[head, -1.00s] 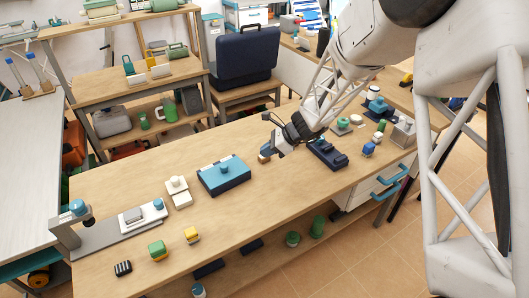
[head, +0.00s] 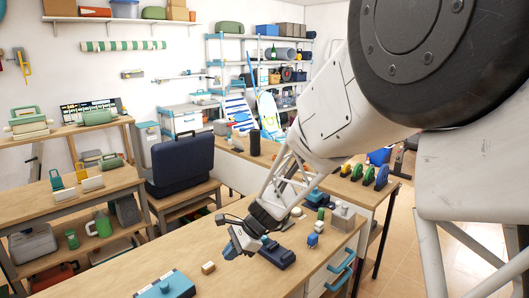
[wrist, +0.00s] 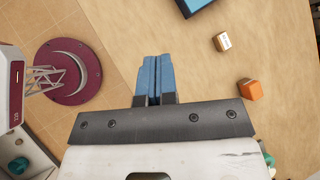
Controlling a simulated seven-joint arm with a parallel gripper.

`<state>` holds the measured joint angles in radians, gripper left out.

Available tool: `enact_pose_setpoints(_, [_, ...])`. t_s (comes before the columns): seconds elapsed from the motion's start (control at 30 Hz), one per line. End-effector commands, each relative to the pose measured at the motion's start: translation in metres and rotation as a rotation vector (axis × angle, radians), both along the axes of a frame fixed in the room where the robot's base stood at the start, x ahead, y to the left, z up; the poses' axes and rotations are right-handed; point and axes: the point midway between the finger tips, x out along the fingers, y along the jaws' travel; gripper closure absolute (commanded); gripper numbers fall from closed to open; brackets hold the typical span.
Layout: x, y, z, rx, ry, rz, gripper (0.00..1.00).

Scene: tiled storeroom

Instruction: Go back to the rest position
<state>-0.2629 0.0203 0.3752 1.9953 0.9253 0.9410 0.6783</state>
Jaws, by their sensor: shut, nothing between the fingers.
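My gripper (head: 232,250) is over the wooden workbench (head: 215,238) in the head view. In the wrist view its two blue fingers (wrist: 153,80) are pressed together with nothing between them. A small wooden block (head: 208,267) lies on the bench just left of the gripper, apart from it. In the wrist view a small block (wrist: 222,42) and an orange block (wrist: 250,90) lie to the right of the fingers, neither touched.
A dark blue tray (head: 276,254) sits just right of my gripper. A blue box (head: 165,286) lies at the lower edge. Small items, including a blue one (head: 313,240), stand farther right. A dark blue case (head: 180,165) stands behind. Bare bench lies left of the gripper.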

Motion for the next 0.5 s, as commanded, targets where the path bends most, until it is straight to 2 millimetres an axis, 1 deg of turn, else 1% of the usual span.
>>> enact_pose_setpoints(0.03, [-0.008, -0.011, 0.011, -0.012, -0.03, 0.023, 1.0])
enact_pose_setpoints(0.1, [-0.018, -0.025, 0.023, -0.031, -0.072, 0.062, 1.0])
enact_pose_setpoints(0.27, [-0.044, -0.057, 0.049, -0.079, -0.166, 0.152, 1.0])
enact_pose_setpoints(0.5, [-0.087, -0.103, 0.08, -0.163, -0.294, 0.287, 1.0])
